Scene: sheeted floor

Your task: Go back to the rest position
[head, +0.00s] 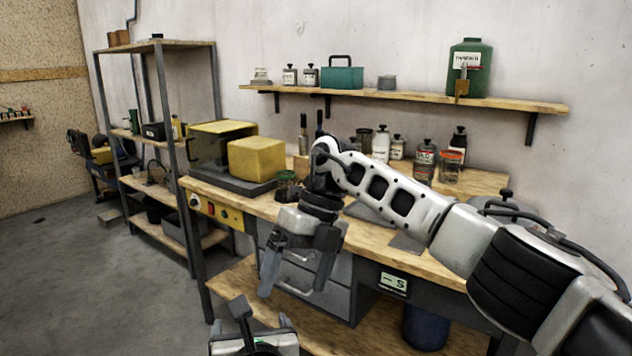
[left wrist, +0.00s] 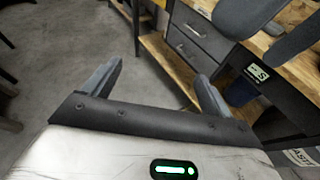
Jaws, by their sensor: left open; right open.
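My left gripper (head: 262,314) is low at the bottom of the head view, in front of the workbench. In the left wrist view its two fingers (left wrist: 158,72) are spread with nothing between them. My right gripper (head: 294,286) hangs fingers down in front of the bench's grey drawers, its arm reaching in from the right over the benchtop. It is open and empty. Part of its fingers shows at the top right of the left wrist view (left wrist: 272,28), near the left gripper.
The wooden workbench (head: 385,238) carries a yellow box (head: 257,159), jars and bottles. Grey drawers (head: 310,278) and a blue bin (head: 426,326) are below. A wall shelf (head: 415,97) hangs above. A metal rack (head: 158,130) stands left. The floor (head: 80,270) at left is clear.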

